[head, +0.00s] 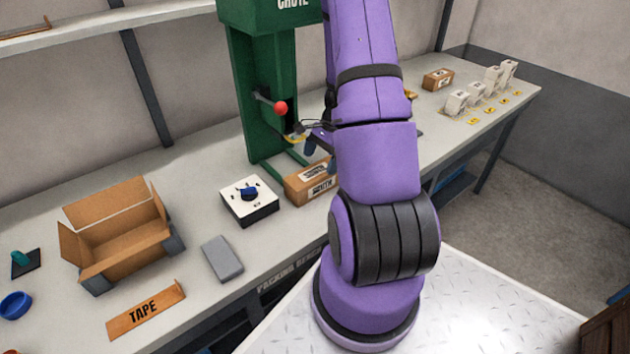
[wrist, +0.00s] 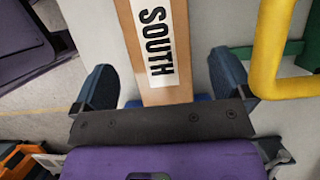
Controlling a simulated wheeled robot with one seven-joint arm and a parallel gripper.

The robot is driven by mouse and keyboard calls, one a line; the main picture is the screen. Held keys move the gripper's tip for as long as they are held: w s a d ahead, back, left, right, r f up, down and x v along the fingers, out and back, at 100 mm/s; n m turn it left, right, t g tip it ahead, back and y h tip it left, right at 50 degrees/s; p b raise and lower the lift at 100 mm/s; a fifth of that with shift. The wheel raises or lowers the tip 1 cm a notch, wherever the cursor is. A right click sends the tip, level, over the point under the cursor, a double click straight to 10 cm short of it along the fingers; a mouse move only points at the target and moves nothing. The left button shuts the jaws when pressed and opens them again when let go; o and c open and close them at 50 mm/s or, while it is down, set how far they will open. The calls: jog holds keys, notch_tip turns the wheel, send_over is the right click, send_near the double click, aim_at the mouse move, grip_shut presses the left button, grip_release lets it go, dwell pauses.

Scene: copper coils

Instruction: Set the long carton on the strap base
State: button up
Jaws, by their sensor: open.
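The long carton (head: 298,187) is brown with white labels and lies on the bench beside the foot of a green stand. It also shows in the wrist view (wrist: 181,25), with a "SOUTH" label. My gripper (head: 320,157) is just above the carton in the head view, partly hidden by my purple arm. In the wrist view my gripper (wrist: 161,66) is open, one blue finger on each side of the carton, with gaps on both sides. No part is clearly marked as the strap base; the green stand (head: 262,100) has low green feet on the bench.
A yellow bar (wrist: 268,50) is close to the right finger. A white box with a blue knob (head: 249,201), a grey block (head: 222,258) and an open carton (head: 120,240) stand left. A small brown box (head: 438,79) and several white items are far right.

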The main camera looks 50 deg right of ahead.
aim_at(317, 171)
jog(key=shift+x, duration=3.05)
jog(key=c, duration=1.2)
